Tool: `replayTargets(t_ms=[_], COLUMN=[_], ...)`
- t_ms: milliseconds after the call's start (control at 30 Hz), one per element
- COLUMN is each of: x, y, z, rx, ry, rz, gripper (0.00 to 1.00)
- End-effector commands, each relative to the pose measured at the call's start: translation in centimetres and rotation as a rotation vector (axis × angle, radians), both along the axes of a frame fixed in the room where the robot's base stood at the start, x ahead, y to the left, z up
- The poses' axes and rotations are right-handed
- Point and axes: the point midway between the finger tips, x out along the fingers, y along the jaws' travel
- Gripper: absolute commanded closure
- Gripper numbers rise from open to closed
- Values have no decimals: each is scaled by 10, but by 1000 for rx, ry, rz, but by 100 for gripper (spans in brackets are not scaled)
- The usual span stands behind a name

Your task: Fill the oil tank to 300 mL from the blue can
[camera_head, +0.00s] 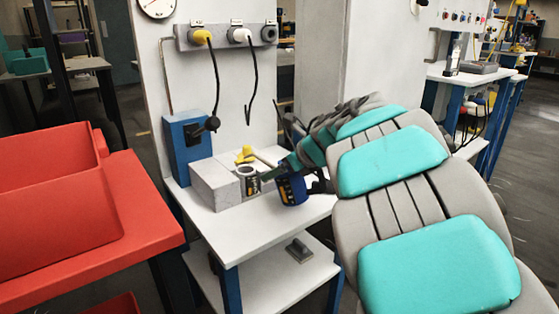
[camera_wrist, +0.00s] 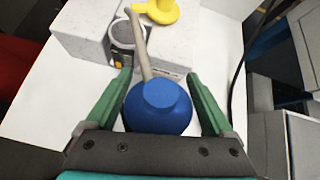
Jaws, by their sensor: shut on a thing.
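The blue can (camera_head: 293,190) is between the green fingers of my gripper (camera_head: 285,166), above the small white table. The can looks slightly tilted in the head view. In the wrist view, the can (camera_wrist: 158,108) sits between both fingers (camera_wrist: 158,76), and its long grey spout (camera_wrist: 142,48) points away, passing beside or over the round gauge-like cup (camera_wrist: 124,34) at the oil tank. The tank is a pale speckled block (camera_head: 215,186). A yellow cap or funnel (camera_wrist: 164,9) lies on top. No oil stream or readable level shows.
A red bin (camera_head: 60,205) stands on a red table at the left. A blue box (camera_head: 186,140) and hanging cables (camera_head: 250,85) are behind the tank. The white table (camera_head: 240,236) has bare room in front. A small grey item (camera_head: 299,250) lies on its lower shelf.

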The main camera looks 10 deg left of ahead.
Motion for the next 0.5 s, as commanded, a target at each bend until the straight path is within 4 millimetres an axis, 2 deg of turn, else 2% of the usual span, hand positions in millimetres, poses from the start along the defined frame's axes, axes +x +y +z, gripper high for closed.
replayTargets(t_ms=[33, 500], x=[0, 0], y=[1, 0], z=[5, 10], rx=[-9, -93], ry=[1, 12], rz=[1, 0], gripper=[100, 100])
